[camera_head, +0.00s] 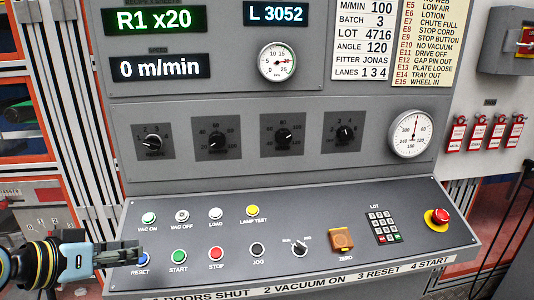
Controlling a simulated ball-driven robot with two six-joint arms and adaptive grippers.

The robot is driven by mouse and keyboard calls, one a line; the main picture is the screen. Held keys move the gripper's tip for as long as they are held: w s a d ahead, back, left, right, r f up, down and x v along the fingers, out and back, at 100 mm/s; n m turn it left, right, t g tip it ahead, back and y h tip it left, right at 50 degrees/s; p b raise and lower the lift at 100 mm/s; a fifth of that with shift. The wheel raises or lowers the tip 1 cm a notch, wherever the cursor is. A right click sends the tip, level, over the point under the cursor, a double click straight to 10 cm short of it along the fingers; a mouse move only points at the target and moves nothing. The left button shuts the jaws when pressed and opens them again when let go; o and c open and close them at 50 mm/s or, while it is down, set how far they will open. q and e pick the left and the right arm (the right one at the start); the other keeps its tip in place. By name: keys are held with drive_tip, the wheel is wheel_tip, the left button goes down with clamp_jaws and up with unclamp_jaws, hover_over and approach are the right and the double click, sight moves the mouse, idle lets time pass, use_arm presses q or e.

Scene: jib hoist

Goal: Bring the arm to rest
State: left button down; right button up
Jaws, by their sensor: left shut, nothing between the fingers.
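My left gripper (128,254) comes in from the lower left, its fingers together and empty. Its fingertips are in front of the console's lower left corner, close to the blue RESET button (143,258). I cannot tell whether they touch the button. My right gripper is out of view.
The sloping console (330,220) carries START (179,256), STOP (216,253) and JOG (257,249) buttons, an orange ZERO cover (341,238), a keypad (383,226) and a red emergency stop (437,217). Red tags (457,134) hang at the right. Cables run at the far right.

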use_arm(q)
drive_tip(key=s+d+f+m+g+y, duration=0.25)
drive_tip(key=s+d+g, duration=0.2)
drive_tip(key=s, duration=0.65)
drive_tip(key=s+a+r+n+g+y, duration=0.2)
drive_tip(key=s+a+y, duration=0.1)
drive_tip(key=s, duration=0.9)
wheel_tip(320, 180, down, 34)
drive_tip(key=s+a+g+b, duration=0.1)
drive_tip(key=a+g+b, duration=0.1)
drive_tip(key=b, duration=0.8)
drive_tip(key=s+f+b, duration=0.4)
drive_tip(key=s+f, duration=0.6)
drive_tip(key=f, duration=0.3)
drive_tip(key=s+a+f+b, duration=0.1)
drive_tip(key=s+f+b, duration=0.3)
drive_tip(key=s+f, duration=0.5)
wheel_tip(320, 180, down, 5)
drive_tip(key=shift+s+a+r+g, duration=0.1)
drive_tip(key=shift+s+a+g, duration=0.15)
drive_tip(key=shift+s+g, duration=0.2)
drive_tip(key=shift+w+n, duration=0.1)
drive_tip(key=shift+n, duration=0.15)
